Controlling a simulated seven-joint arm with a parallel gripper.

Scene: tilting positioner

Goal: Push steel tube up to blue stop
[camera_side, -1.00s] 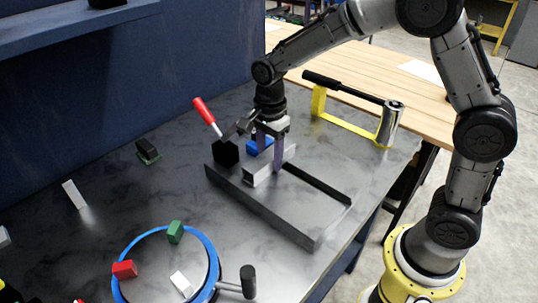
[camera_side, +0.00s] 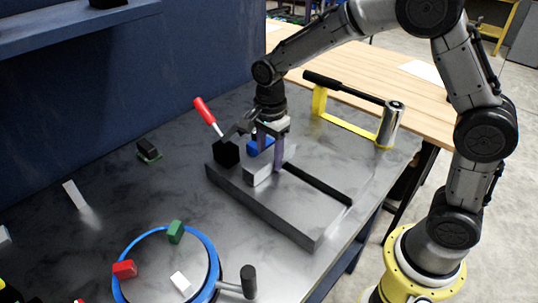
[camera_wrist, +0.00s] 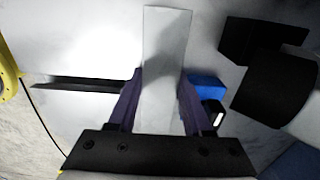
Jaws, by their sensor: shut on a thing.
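The steel tube (camera_side: 259,174) is a grey square bar lying on the grey plate in the side view. My gripper (camera_side: 270,153) points down with its purple fingers shut on the tube. In the wrist view, the tube (camera_wrist: 166,50) runs up the picture between the fingers of my gripper (camera_wrist: 160,78). The blue stop (camera_side: 261,146) is just behind the fingers in the side view, partly hidden. In the wrist view, the blue stop (camera_wrist: 207,86) shows right beside the right finger. Whether the tube touches it cannot be told.
A red-handled clamp (camera_side: 207,115) and a black block (camera_side: 226,152) stand close left of the tube. A dark slot (camera_side: 317,184) runs right along the plate (camera_side: 275,206). A blue-rimmed turntable (camera_side: 213,257) is in front, a yellow-framed roller (camera_side: 390,124) behind right.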

